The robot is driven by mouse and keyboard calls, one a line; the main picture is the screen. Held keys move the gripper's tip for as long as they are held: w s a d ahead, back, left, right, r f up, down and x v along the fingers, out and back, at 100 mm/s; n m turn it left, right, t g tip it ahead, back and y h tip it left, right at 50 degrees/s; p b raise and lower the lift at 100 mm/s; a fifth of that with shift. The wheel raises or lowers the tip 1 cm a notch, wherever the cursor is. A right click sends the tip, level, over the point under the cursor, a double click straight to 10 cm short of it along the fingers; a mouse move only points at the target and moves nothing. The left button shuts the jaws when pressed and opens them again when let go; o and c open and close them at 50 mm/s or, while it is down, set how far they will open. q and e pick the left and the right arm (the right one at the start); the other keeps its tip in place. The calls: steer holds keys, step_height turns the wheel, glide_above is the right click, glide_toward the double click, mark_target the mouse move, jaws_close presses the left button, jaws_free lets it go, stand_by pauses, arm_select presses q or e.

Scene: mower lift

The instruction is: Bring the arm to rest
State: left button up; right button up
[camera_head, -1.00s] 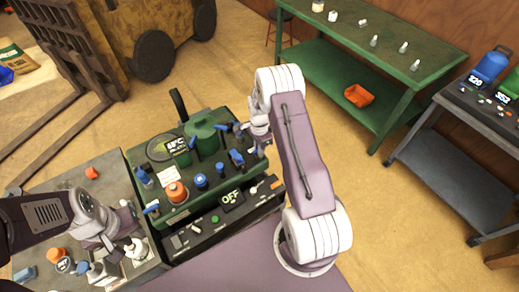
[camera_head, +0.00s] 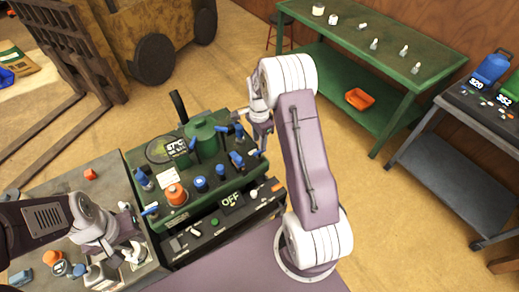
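My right arm rises from the lower middle, bends at its white upper joint and reaches back to the left. My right gripper (camera_head: 262,132) hangs at the right edge of the green machine (camera_head: 207,142), mostly hidden by its own wrist; I cannot tell whether it is open or touching the machine. My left arm comes in from the left. My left gripper (camera_head: 118,258) is low over the grey table (camera_head: 65,188), among small white and orange items. Its fingers are hard to separate from those items, so its opening is unclear.
A green bench (camera_head: 385,42) with an orange bin (camera_head: 359,98) stands behind. A grey cart (camera_head: 450,150) is at right. A yellow forklift (camera_head: 125,30) is back left. Open floor lies between.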

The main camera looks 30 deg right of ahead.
steer(key=shift+r, duration=0.85)
steer(key=shift+a, duration=0.1)
steer(key=s+a+r+n+t, duration=0.1)
steer(key=s+a+r+n, duration=0.35)
steer(key=a+r, duration=0.45)
steer(key=s+a+f+n, duration=0.1)
steer(key=s+f+n, duration=0.1)
steer(key=s+n, duration=0.4)
steer(key=s+a+f+n, duration=0.1)
steer(key=s+n, duration=0.5)
steer(key=s, duration=0.1)
steer(key=shift+f, duration=0.35)
